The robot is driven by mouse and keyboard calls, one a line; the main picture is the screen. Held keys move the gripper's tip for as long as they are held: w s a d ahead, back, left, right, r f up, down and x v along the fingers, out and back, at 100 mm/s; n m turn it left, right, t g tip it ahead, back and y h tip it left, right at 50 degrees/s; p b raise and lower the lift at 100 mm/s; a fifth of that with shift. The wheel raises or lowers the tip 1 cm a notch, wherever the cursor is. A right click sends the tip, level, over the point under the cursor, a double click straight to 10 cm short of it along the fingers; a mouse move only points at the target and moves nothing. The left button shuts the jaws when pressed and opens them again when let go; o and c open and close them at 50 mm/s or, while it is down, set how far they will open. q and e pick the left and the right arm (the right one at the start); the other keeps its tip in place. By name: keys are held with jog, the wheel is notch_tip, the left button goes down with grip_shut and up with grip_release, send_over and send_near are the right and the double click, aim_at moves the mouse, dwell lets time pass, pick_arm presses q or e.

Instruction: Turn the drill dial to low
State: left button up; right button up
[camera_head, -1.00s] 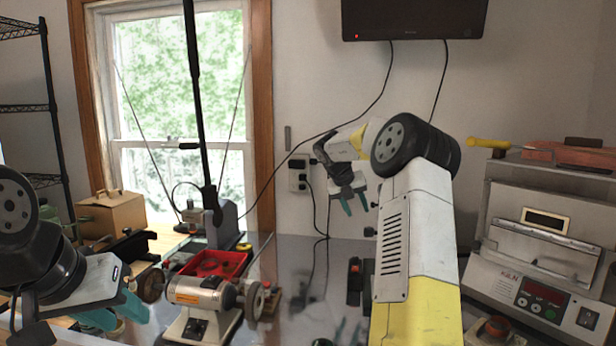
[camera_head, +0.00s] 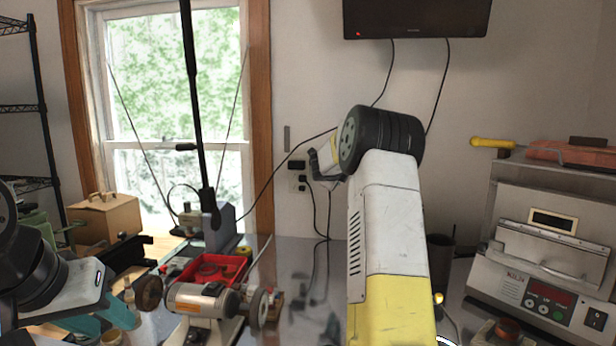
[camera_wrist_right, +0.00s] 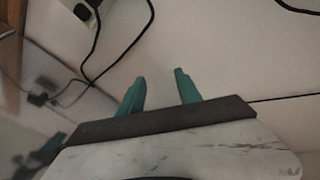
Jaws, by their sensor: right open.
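I cannot make out a drill dial or its setting in either view. My left gripper (camera_head: 104,318) is at the lower left of the head view, its two teal fingers apart and with nothing seen between them, left of a bench machine (camera_head: 200,299) with a wheel on each side. My right gripper's fingers are hidden behind my own forearm in the head view. In the right wrist view my right gripper (camera_wrist_right: 160,88) is open and empty, its teal fingers in front of the bare pale wall.
A red tray (camera_head: 212,269) sits behind the bench machine. A furnace-like box (camera_head: 540,265) with a red display stands at the right. Cables and a wall outlet (camera_head: 298,168) are at the back. A black pole (camera_head: 196,110) rises before the window. Grey worktop is clear mid-bench.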

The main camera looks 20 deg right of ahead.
jog(key=w+a+n+t+y, duration=0.1)
jog(key=a+n, duration=0.1)
jog(key=shift+w+n, duration=0.1)
jog(key=shift+n, duration=0.2)
